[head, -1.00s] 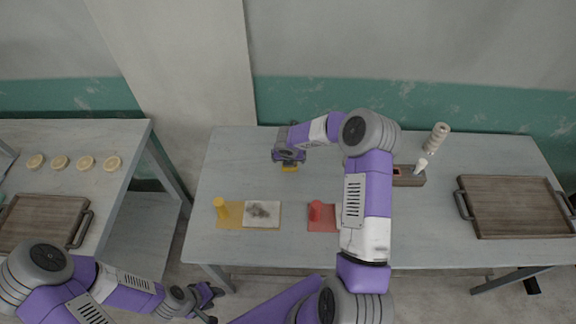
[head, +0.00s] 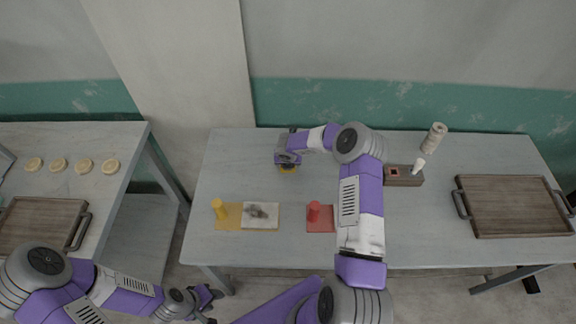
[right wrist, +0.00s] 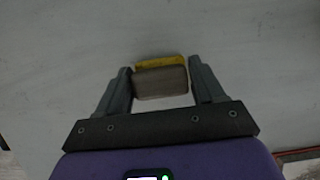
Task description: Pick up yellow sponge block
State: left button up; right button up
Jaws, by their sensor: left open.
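The yellow sponge block (head: 288,169) lies on the middle table, mostly hidden under my right gripper (head: 287,160) in the head view. In the right wrist view the block (right wrist: 160,82) shows a yellow far edge and a grey-brown face. It sits between the two fingers of my right gripper (right wrist: 162,82), which look spread with narrow gaps at its sides. My left gripper (head: 208,303) is open and empty, low in the head view, away from the block.
A yellow mat (head: 228,222) with a yellow-handled tool and a stained pale pad (head: 260,216) lies at the front. A red mat (head: 320,224) with a red-handled tool is beside it. A brown box (head: 403,176) and wooden tray (head: 510,207) are to the right.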

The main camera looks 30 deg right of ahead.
jog(key=c, duration=0.6)
notch_tip(320, 180, up, 10)
jog(key=shift+r+p, duration=0.1)
jog(key=shift+p, duration=0.5)
